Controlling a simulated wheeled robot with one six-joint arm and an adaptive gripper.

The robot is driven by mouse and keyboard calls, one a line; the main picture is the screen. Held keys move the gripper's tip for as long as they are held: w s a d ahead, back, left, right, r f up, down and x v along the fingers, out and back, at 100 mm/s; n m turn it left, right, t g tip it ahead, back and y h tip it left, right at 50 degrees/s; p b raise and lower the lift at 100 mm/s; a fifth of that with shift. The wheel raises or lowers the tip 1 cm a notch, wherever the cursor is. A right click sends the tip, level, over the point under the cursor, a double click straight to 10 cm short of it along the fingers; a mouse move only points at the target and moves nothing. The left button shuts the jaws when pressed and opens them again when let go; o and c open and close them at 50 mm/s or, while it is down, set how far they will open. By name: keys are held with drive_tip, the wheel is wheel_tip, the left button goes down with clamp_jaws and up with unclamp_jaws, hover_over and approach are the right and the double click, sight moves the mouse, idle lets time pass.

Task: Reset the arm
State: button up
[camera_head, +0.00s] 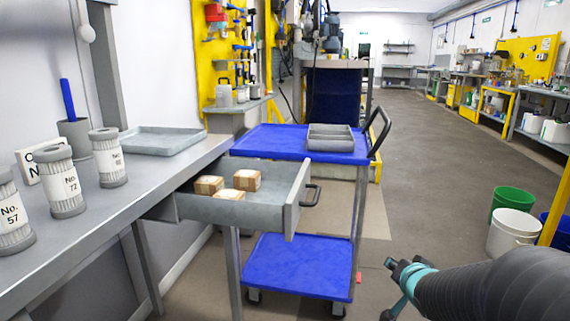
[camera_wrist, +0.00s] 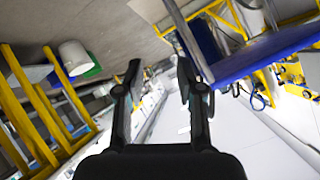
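My gripper (camera_wrist: 157,82) shows in the wrist view with its two dark fingers spread apart and nothing between them. In the head view my arm comes in from the lower right, and part of my gripper (camera_head: 394,283) shows at its end, over the floor to the right of the blue cart. It touches nothing that I can see.
An open drawer (camera_head: 293,208) holding three small boxes juts from the grey bench (camera_head: 120,197). A blue cart (camera_head: 262,141) with a grey tray (camera_head: 331,137) stands behind it. White (camera_head: 513,231) and green (camera_head: 513,198) buckets stand at right. The aisle floor is clear.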

drive_tip(key=s+a+f+n+g+h, duration=0.15)
drive_tip(key=s+n+g, duration=0.35)
drive_tip(key=s, duration=0.8)
drive_tip(key=s+a+r+n+g+y, duration=0.1)
drive_tip(key=s+a+r+n+y, duration=0.1)
drive_tip(key=s+a+r, duration=0.3)
drive_tip(key=s+a+y, duration=0.1)
drive_tip(key=s+a, duration=0.3)
drive_tip(key=s, duration=0.2)
drive_tip(key=shift+s+a+n, duration=0.2)
drive_tip(key=shift+a+n, duration=0.1)
